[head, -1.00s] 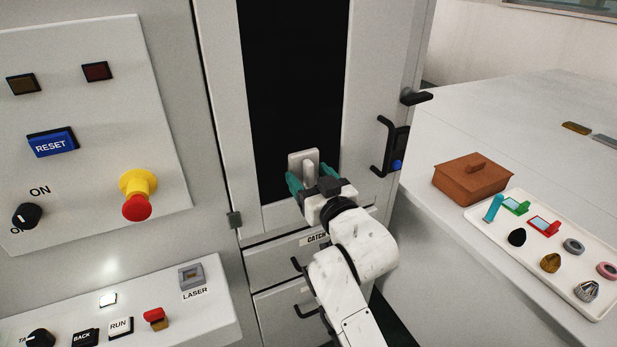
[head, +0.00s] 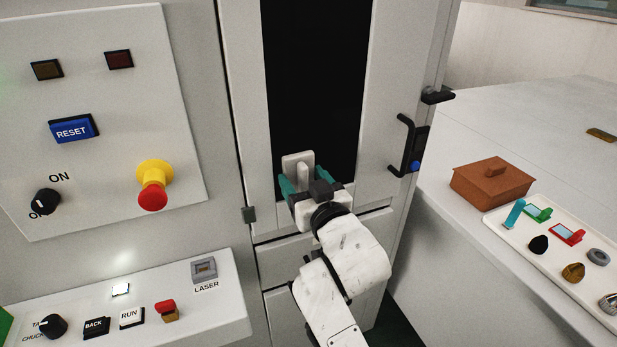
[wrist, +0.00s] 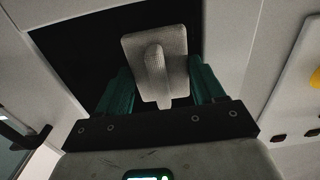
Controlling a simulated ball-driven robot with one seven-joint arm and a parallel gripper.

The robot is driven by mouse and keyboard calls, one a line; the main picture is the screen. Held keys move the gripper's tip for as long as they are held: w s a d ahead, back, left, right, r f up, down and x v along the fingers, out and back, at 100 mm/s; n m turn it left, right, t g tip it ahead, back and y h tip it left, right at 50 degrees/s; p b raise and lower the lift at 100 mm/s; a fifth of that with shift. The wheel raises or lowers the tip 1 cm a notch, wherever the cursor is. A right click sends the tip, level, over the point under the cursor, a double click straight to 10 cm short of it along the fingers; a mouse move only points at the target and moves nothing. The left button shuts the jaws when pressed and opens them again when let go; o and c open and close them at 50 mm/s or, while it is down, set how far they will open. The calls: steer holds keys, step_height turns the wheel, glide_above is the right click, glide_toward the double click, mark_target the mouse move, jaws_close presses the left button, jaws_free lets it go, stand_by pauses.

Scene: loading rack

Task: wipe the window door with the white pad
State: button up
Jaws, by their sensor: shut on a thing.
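The white pad (head: 291,160) is a flat block with a ridge-like handle. My gripper (head: 303,180) is shut on that handle, with a teal finger on each side. The pad is in front of the lower part of the dark window in the window door (head: 318,90). In the wrist view the pad (wrist: 172,45) sits between the teal fingers of my gripper (wrist: 155,85), with the dark window behind it. I cannot tell whether the pad touches the glass.
A black door handle (head: 405,145) is right of the window. Drawers (head: 290,245) lie below. Control panels with knobs and buttons (head: 73,129) stand left. A table at right holds a brown lidded box (head: 490,188) and a tray (head: 500,228) of small parts.

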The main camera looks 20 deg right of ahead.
steer(key=shift+s+d+p, duration=0.25)
steer(key=shift+s, duration=1.15)
steer(key=shift+s+d+p, duration=0.2)
steer(key=shift+s+p, duration=0.05)
steer(key=shift+s, duration=1.1)
steer(key=s, duration=0.3)
